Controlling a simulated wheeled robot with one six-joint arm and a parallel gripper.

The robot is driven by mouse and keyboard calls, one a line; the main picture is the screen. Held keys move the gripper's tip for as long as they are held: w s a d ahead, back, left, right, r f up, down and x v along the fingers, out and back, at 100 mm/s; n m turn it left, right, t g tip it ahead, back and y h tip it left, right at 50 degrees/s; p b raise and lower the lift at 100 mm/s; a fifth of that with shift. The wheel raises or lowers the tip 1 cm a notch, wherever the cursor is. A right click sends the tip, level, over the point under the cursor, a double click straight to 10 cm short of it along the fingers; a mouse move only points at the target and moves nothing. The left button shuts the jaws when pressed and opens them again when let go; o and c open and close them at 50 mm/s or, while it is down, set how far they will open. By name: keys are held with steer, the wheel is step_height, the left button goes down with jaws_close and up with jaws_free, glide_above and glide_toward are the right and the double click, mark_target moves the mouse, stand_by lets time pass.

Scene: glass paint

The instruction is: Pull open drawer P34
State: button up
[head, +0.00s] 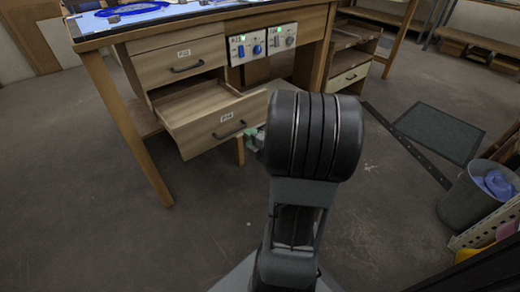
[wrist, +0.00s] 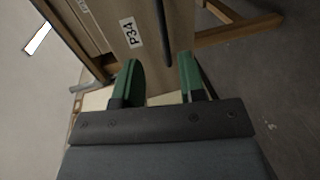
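Drawer P34 (head: 205,127) is the lower wooden drawer under the bench in the head view. It stands partly pulled out, with its inside showing. Its dark bar handle (head: 229,130) is on the front, beside the P34 label. In the wrist view the drawer front (wrist: 180,22) fills the top, with the label and the handle (wrist: 163,30). My gripper (wrist: 159,60) has two green fingers spread apart with nothing between their pads. The handle's near end shows between the fingertips in the picture, touching neither. In the head view my arm hides most of the gripper.
A closed drawer (head: 180,62) sits directly above. Control boxes with knobs (head: 262,43) hang to its right. A wooden bench leg (head: 126,128) stands left of the open drawer. A grey bin (head: 476,197) and a floor mat (head: 440,133) are at right. Floor at left is clear.

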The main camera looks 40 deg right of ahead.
steer(key=shift+s+a+r+b, duration=0.1)
steer(key=shift+s+r+b, duration=0.1)
steer(key=shift+s+b, duration=1)
steer(key=shift+s+a+r+b, duration=0.1)
steer(key=shift+s+r+b, duration=0.05)
steer(key=shift+s+b, duration=1.05)
steer(key=shift+w, duration=0.15)
